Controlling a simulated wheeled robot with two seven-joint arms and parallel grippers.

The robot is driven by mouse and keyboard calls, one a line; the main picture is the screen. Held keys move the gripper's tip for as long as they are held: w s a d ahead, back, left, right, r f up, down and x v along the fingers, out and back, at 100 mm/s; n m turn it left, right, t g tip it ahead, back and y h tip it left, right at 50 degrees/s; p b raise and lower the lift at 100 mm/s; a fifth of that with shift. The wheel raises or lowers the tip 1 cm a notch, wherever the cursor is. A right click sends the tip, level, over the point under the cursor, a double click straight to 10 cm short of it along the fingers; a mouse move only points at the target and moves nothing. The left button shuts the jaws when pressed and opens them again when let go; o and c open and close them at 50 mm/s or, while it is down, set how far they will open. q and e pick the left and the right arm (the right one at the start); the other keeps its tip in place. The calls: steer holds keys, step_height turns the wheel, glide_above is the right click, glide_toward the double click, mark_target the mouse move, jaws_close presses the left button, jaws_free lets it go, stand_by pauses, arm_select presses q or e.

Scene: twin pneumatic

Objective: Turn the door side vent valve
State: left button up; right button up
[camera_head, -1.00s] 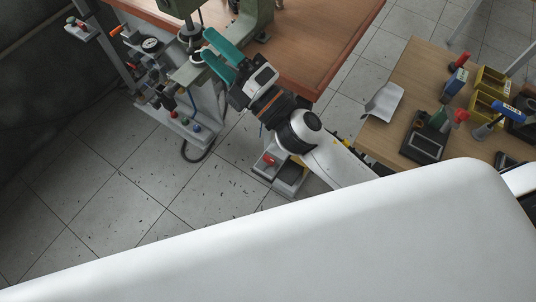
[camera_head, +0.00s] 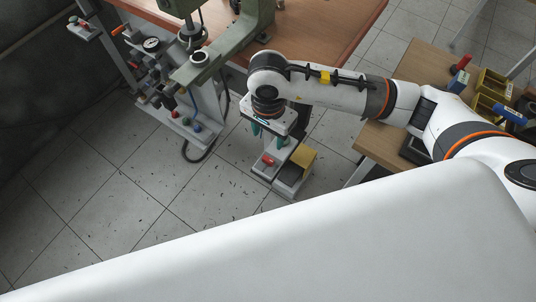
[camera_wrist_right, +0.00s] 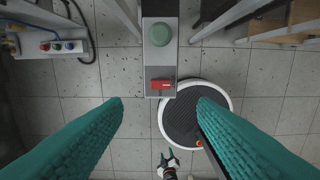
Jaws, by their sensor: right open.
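My right gripper (camera_head: 268,136) points down over a low grey unit with a red part (camera_head: 268,160) on its near end. In the right wrist view my right gripper (camera_wrist_right: 160,103) is open, its teal fingers apart and empty. The red block (camera_wrist_right: 162,85) on the grey unit's end lies ahead of the fingertips, between them, with a green round knob (camera_wrist_right: 160,34) farther up the unit. An orange lever (camera_head: 118,30) and a small red-topped fitting (camera_head: 82,24) sit at the upper left. No label shows which is the door side vent valve.
A pneumatic panel with a gauge (camera_head: 152,44) stands left of the gripper. A green press frame (camera_head: 230,45) is behind it. A wooden bench (camera_head: 380,145) with yellow bins (camera_head: 490,105) is at right. A white-rimmed dark disc (camera_wrist_right: 181,128) lies below the fingers.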

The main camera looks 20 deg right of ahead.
mark_target(268, 159)
step_height(268, 159, down, 12)
steer(key=shift+r+p, duration=0.15)
steer(key=shift+p, duration=0.5)
steer(key=shift+c, duration=0.2)
steer(key=c, duration=0.9)
steer(key=shift+c, duration=0.2)
